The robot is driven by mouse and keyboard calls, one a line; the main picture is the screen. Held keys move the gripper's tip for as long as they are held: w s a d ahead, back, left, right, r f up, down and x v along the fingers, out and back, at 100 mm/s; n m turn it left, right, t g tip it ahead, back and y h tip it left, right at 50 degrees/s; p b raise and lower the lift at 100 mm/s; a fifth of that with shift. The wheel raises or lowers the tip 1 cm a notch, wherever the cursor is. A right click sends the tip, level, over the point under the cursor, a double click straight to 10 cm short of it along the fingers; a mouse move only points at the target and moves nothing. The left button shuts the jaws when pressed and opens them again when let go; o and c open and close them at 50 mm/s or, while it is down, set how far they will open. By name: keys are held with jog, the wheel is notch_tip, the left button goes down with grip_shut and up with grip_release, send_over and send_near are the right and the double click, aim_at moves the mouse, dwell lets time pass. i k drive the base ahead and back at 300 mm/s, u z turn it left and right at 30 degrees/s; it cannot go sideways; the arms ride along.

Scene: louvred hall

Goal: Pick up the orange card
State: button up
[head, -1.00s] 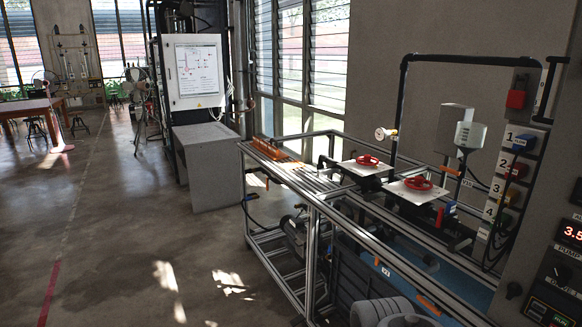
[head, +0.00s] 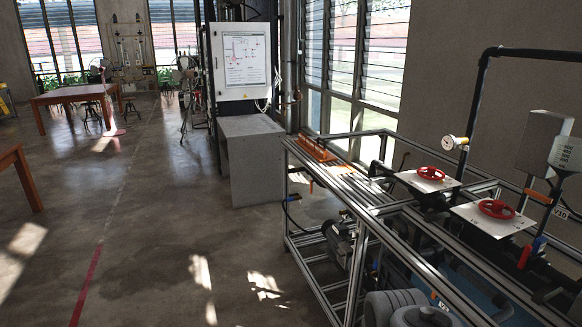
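I cannot make out an orange card for certain in the head view. A long orange piece (head: 317,149) lies at the far left end of the metal-framed bench (head: 345,180); it looks more like a rail or rack than a card, and its detail is too small to tell. A small orange strip (head: 538,197) shows by a pipe on the right. My gripper is not in view.
Two white plates with red handwheels (head: 431,173) (head: 497,208) sit on the bench. A grey box (head: 251,160) stands beyond it below a white panel (head: 239,60). Wooden tables (head: 75,94) (head: 18,172) stand at left. The concrete floor (head: 150,220) between is clear.

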aim_at(344, 169)
jog(key=u, duration=0.4)
jog(key=i, duration=4.2)
jog(key=z, duration=0.2)
